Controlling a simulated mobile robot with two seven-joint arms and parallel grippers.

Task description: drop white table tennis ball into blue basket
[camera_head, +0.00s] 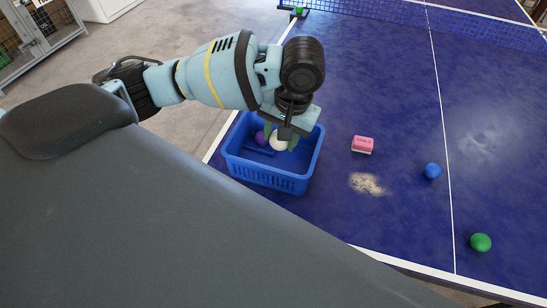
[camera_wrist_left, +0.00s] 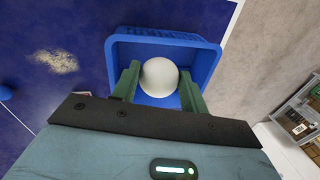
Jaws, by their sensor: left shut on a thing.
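The white table tennis ball (camera_head: 278,141) is held between the fingers of my left gripper (camera_head: 282,140), over the blue basket (camera_head: 275,182). In the left wrist view the ball (camera_wrist_left: 159,77) sits between the two green fingers of my left gripper (camera_wrist_left: 157,85), with the blue basket (camera_wrist_left: 207,56) behind it. The basket stands on the blue table near its left edge. The gripper and arm hide part of the basket's far side. My right gripper is not in view.
On the blue table (camera_head: 390,100), right of the basket, are a pink and white block (camera_head: 362,144), a sandy patch (camera_head: 368,184), a blue ball (camera_head: 432,171) and a green ball (camera_head: 480,242). A net (camera_head: 400,12) crosses the far end.

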